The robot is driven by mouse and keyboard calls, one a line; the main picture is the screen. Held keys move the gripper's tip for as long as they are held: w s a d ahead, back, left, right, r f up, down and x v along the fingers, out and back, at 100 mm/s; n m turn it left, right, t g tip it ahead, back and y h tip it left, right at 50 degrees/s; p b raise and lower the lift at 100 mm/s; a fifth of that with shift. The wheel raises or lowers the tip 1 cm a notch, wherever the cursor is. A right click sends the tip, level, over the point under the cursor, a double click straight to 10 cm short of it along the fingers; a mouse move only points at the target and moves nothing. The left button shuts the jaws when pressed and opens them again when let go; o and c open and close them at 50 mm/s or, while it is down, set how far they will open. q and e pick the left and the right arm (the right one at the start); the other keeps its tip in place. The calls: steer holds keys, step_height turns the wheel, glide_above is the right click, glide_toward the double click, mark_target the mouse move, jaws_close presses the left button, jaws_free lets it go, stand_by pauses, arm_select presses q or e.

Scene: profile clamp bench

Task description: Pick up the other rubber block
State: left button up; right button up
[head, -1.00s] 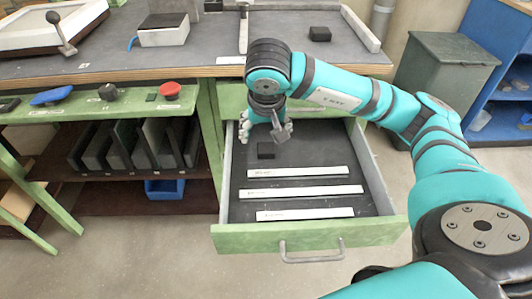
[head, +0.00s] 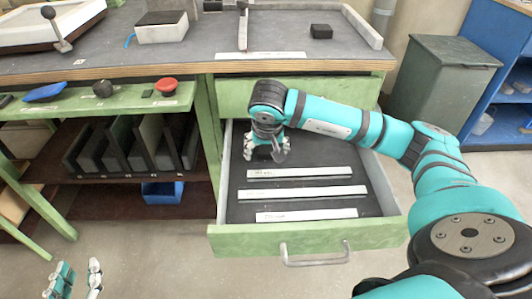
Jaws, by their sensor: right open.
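One black rubber block (head: 321,31) lies on the bench top. The other black block lay in the open drawer (head: 300,240) near its back left in the earlier view. It is now largely hidden by my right gripper, and I cannot make out its outline. My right gripper (head: 267,156) points down low into the drawer with its fingers apart, over or around that spot. I cannot tell whether it touches the block. My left gripper (head: 77,278) shows at the bottom left edge, its fingers apart and nothing between them.
Several white labelled strips (head: 301,191) lie across the drawer front. The drawer's side walls and the bench edge (head: 300,66) above are close to my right arm. A grey bin (head: 440,85) stands to the right. A shelf with dark plates (head: 130,145) is left.

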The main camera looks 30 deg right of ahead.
steer(key=shift+w+f, duration=0.2)
steer(key=shift+f, duration=0.35)
steer(key=shift+c, duration=0.3)
steer(key=c, duration=1.2)
steer(key=shift+r, duration=0.15)
